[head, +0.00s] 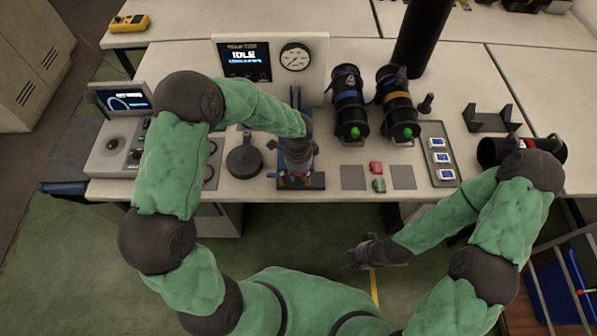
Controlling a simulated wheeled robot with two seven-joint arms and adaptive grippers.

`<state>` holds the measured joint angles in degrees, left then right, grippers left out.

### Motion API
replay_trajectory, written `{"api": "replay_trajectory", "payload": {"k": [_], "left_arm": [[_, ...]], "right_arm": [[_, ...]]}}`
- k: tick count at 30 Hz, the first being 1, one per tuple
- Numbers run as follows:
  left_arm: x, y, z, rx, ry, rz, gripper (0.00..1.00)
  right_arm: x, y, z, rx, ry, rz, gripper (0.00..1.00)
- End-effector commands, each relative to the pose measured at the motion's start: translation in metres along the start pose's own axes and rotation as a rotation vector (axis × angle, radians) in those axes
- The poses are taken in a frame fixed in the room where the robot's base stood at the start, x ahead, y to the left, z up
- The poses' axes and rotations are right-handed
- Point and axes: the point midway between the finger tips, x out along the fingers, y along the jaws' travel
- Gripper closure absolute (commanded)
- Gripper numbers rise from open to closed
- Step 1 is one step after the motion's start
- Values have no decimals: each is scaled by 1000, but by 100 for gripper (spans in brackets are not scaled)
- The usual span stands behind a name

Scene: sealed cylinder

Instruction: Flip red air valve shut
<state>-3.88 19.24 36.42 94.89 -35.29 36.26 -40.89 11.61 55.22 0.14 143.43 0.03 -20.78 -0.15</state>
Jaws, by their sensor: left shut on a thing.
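My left gripper (297,166) reaches down over a small blue and dark fixture (314,182) near the front edge of the table. It is shut on a small part there. Small red bits show at its fingertips, which I take for the red air valve (284,179). The gripper hides most of it, so I cannot tell the lever's angle. My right gripper (351,260) hangs low in front of the table, apart from everything. Its fingers look apart and empty.
A panel reading IDLE (244,62) with a round gauge (295,57) stands behind the fixture. Two black cylinders (348,98) (397,105) with green tips stand to its right. Red (376,167) and green (378,186) blocks lie between grey pads. A round dark weight (244,161) sits left.

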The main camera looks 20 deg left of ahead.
Motion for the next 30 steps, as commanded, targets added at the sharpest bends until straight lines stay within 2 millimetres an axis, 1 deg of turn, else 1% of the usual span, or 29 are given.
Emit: {"api": "replay_trajectory", "payload": {"k": [7,8,9,10,19,22,26,30], "left_arm": [[0,-1,0,4,0,-3,100],[0,-1,0,4,0,-3,68],[0,-1,0,4,0,-3,57],[0,-1,0,4,0,-3,52],[0,-1,0,2,0,-2,52],[-4,-1,0,1,0,-2,52],[-20,-2,0,2,1,-6,52],[-47,-2,0,2,1,-6,52]], "right_arm": [[0,0,0,0,0,0,60],[0,0,0,0,0,0,60],[0,0,0,0,0,0,60],[0,0,0,0,0,0,60],[0,0,0,0,0,0,60],[0,0,0,0,0,0,60],[0,0,0,0,0,0,60],[0,0,0,0,0,0,60]]}}
